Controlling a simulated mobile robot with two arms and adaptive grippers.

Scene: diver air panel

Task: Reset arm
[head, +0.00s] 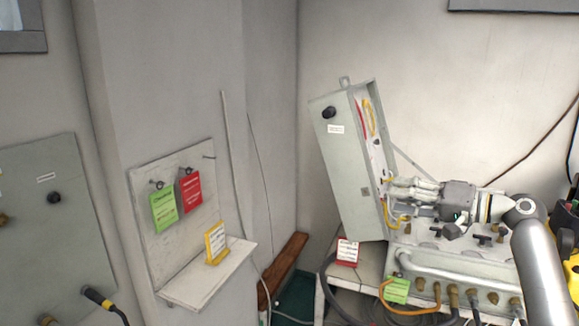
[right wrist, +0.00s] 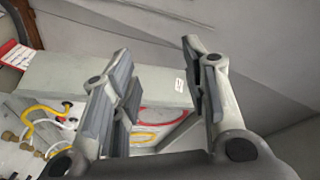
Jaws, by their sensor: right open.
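My right gripper (head: 400,190) is beside the open lid of the grey air panel box (head: 345,170) in the head view, above the panel's row of valves. In the right wrist view my right gripper (right wrist: 160,80) has its two fingers spread apart with nothing between them. Behind the fingers, the grey box (right wrist: 60,75) shows yellow and red hoses. I cannot tell from these views whether the fingers touch the box. My left gripper is not in view.
Left of the box, a wall board (head: 185,230) holds a green tag (head: 163,208), a red tag (head: 190,192) and a yellow tag (head: 215,242). A red card (head: 347,252) and a green tag (head: 397,290) are by the panel. A yellow object (head: 572,265) is at the right edge.

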